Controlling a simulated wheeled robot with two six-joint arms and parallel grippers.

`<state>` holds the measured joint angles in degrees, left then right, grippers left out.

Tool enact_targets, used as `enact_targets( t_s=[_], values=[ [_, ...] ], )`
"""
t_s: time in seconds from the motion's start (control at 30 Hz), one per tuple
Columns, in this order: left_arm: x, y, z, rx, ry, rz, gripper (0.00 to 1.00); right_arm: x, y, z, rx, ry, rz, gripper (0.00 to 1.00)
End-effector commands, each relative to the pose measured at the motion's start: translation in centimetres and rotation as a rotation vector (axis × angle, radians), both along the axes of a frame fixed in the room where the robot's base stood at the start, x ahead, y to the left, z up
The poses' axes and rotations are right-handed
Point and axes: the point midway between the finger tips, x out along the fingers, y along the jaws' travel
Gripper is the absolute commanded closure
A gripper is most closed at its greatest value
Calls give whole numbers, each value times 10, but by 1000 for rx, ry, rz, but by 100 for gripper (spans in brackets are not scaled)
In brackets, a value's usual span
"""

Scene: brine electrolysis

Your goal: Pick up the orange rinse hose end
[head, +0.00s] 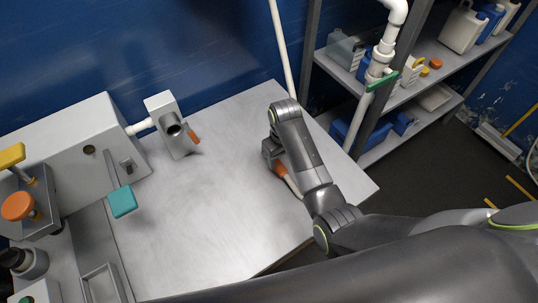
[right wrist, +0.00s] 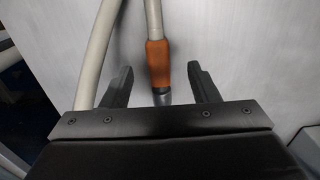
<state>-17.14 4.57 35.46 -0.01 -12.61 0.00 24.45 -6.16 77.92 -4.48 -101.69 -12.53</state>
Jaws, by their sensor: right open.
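The orange rinse hose end (right wrist: 158,62) is an orange sleeve on a pale hose with a grey metal tip. In the right wrist view it lies between the two dark fingers of my right gripper (right wrist: 159,72), with a visible gap on each side. My right gripper is open. In the head view the hose end (head: 281,169) shows as a small orange patch beside my right gripper (head: 270,155), which is low over the grey worktop; the arm partly hides it. My left gripper is not in view.
A grey block with a round opening (head: 175,126) and a small orange part (head: 193,136) stands at the back of the worktop (head: 220,220). A machine with a teal handle (head: 122,201) is at the left. Shelves with containers (head: 405,80) stand at the right. The worktop's middle is clear.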

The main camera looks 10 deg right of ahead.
Motion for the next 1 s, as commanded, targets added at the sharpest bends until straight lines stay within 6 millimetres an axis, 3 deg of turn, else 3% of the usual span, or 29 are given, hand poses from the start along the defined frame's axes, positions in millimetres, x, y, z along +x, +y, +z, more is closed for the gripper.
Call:
enact_targets(
  t_s=[0.37,0.7,1.0],
  values=[
    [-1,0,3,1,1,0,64,2,-1,-28,-1,1,0,45],
    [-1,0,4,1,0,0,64,6,-2,-66,-1,0,0,45],
    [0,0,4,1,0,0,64,5,-2,-71,0,-2,0,45]
  ],
)
